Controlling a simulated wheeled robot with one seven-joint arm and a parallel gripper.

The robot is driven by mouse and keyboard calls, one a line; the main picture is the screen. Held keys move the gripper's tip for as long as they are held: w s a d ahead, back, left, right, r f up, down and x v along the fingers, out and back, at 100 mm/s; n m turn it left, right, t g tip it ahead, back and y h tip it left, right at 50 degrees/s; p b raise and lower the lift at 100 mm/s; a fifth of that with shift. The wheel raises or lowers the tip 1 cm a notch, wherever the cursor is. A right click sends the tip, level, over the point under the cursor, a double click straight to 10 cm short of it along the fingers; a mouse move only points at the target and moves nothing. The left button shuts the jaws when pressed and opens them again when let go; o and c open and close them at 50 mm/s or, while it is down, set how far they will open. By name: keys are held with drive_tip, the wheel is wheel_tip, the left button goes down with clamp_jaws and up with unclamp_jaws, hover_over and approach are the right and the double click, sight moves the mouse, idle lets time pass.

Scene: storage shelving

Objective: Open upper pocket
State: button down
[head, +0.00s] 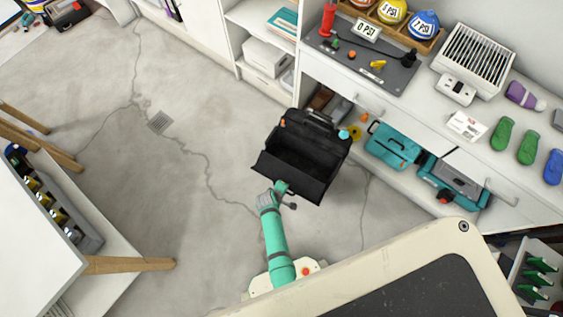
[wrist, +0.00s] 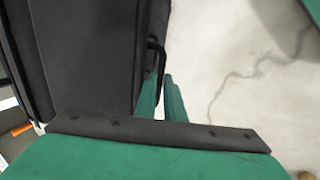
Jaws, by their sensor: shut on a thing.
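A black bag (head: 312,153) stands on the floor in front of the shelving. Its top is open and a dark inside shows, with a carry handle at the back and a front panel or flap (head: 291,182) toward me. My gripper (head: 281,187) is at this front edge. In the wrist view the bag's dark fabric (wrist: 85,50) fills the upper left. The green fingers (wrist: 161,92) are close together beside the bag, shut on a thin black strap or pull (wrist: 154,55). The exact grip is partly hidden by the fingers.
A white workbench (head: 395,108) with tools stands behind the bag. Teal cases (head: 393,147) lie on its lower shelf at right. A white table (head: 40,240) is at left. The concrete floor (head: 190,175) left of the bag is clear.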

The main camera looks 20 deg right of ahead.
drive_tip(key=shift+s+a+f, duration=0.2)
drive_tip(key=shift+a, duration=0.05)
drive_tip(key=c, duration=2)
unclamp_jaws()
drive_tip(key=shift+o, duration=0.8)
drive_tip(key=shift+d, duration=0.1)
drive_tip(key=shift+w+r, duration=0.1)
drive_tip(key=shift+r, duration=0.1)
drive_tip(key=v, duration=1)
drive_tip(key=shift+a+r, duration=0.2)
drive_tip(key=shift+a, duration=0.05)
